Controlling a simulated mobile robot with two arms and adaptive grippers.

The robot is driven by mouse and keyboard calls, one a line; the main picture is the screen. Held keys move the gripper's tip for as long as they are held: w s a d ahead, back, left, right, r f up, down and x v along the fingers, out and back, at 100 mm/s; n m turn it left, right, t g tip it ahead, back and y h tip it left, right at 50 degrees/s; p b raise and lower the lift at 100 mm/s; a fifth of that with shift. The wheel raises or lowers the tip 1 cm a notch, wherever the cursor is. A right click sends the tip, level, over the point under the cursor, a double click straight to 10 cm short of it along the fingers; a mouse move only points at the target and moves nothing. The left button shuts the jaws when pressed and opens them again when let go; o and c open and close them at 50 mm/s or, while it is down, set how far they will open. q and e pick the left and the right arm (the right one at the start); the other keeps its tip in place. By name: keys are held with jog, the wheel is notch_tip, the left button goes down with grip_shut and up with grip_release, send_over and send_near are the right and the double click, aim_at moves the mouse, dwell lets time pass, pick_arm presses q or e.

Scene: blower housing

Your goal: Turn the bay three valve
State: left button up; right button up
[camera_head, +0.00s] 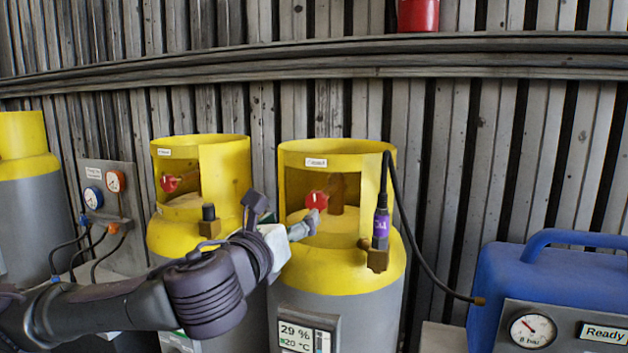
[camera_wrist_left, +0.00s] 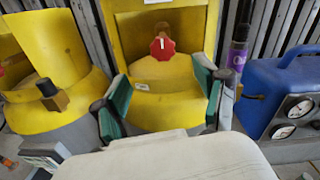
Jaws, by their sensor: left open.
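A red valve knob (camera_head: 316,201) sits inside the opening of the yellow collar on the right-hand cylinder (camera_head: 342,268). The knob also shows in the left wrist view (camera_wrist_left: 162,46), upright with a white mark on its face. My left gripper (camera_head: 308,222) comes in from the left in front of that opening. In the left wrist view its green-padded fingers (camera_wrist_left: 164,100) are spread apart, with the knob beyond and between them, and nothing is held. In the head view the gripper's tip overlaps the knob's lower edge; contact is not clear. My right gripper is not seen.
Another cylinder with a red knob (camera_head: 170,184) stands to the left. A purple-labelled fitting (camera_head: 381,223) with a black hose stands at the right cylinder's side. A blue machine (camera_head: 553,275) with a gauge is at the right.

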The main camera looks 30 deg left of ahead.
aim_at(315, 202)
pick_arm(q)
jog(key=p+x, duration=0.5)
jog(key=x, duration=0.6)
jog(key=shift+w+d, duration=0.1)
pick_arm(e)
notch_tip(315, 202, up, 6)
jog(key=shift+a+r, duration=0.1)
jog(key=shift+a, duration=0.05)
pick_arm(q)
jog(key=c, duration=1.2)
jog(key=shift+o, duration=0.2)
